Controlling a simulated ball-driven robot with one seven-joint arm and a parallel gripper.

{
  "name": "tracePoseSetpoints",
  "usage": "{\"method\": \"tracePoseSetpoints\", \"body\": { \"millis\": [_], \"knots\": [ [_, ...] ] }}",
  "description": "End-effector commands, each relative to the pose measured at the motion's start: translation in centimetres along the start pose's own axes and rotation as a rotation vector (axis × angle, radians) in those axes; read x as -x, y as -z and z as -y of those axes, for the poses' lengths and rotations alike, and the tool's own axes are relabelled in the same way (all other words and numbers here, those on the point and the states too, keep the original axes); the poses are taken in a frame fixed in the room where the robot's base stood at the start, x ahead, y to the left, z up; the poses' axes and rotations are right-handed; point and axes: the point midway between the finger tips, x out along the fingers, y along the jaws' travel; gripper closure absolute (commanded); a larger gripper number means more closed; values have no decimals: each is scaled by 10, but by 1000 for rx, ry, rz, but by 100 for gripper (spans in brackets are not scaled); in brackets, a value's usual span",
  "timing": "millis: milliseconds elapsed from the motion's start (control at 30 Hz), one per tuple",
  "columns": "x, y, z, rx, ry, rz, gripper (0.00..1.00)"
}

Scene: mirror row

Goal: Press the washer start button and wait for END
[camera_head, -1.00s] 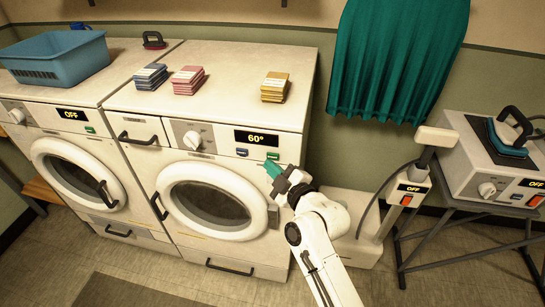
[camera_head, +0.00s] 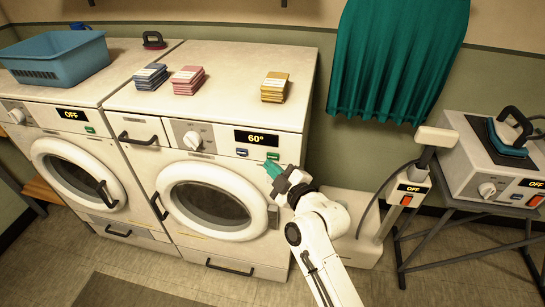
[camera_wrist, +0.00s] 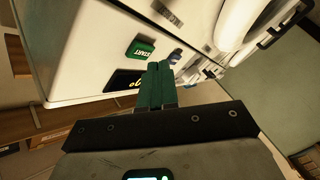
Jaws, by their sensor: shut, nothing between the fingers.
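The right-hand washer (camera_head: 215,205) has its round door closed, and its display (camera_head: 257,138) reads 60°. A green button (camera_head: 272,156) and a dark blue button (camera_head: 242,152) sit below the display. In the wrist view the green button (camera_wrist: 140,50) is labelled START, and the blue button (camera_wrist: 175,57) is beyond the fingers. My gripper (camera_head: 272,168) is shut and empty, its green fingertips just below the green button in the head view. In the wrist view the fingertips (camera_wrist: 160,70) are close to both buttons; I cannot tell whether they touch the panel.
The left machine (camera_head: 75,165) displays OFF. A blue basket (camera_head: 55,75) and folded cloth stacks in blue, pink (camera_head: 187,80) and yellow (camera_head: 274,87) sit on top. A green curtain hangs behind.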

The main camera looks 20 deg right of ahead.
Motion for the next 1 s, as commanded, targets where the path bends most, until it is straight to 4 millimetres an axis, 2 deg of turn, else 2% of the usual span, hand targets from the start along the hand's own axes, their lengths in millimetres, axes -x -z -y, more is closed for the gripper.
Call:
{"method": "tracePoseSetpoints", "body": {
  "millis": [1000],
  "knots": [
    [-6, -4, -5, 0, 0, 0, 100]
  ]
}}
